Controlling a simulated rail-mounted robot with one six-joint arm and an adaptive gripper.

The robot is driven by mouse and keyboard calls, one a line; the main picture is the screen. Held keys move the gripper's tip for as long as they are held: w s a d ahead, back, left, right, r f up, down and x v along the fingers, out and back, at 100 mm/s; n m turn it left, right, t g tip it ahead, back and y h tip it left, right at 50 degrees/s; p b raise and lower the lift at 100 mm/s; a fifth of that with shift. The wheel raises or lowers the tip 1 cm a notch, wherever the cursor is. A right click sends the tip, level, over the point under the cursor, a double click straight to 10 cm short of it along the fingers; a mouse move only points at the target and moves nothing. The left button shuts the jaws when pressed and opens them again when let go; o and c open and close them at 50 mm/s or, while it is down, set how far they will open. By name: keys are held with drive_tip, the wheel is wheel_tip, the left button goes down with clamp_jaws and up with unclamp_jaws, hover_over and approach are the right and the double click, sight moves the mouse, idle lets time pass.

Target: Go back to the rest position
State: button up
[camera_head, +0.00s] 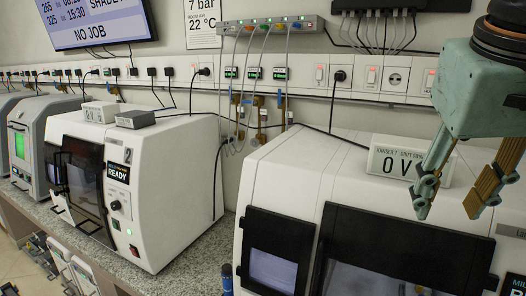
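My gripper (447,205) hangs down from the upper right, green-grey with brown pads on its two fingers. The fingers are spread apart and nothing shows between them. From this view I cannot tell whether the fingertips touch anything. No rest position is marked in view.
A white machine marked 2 (180,170) with a "READY" display stands left on the grey counter (195,270). More machines (45,125) stand farther left. Sockets and cables line the wall rail (310,95). A screen (97,18) hangs upper left. Room is free between the two nearer machines.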

drive_tip(key=s+a+f+n+y, duration=0.2)
drive_tip(key=s+a+f, duration=0.5)
drive_tip(key=s+f, duration=0.3)
drive_tip(key=shift+s+a+f, duration=0.25)
drive_tip(key=shift+a+f, duration=0.1)
drive_tip(key=shift+a, duration=0.05)
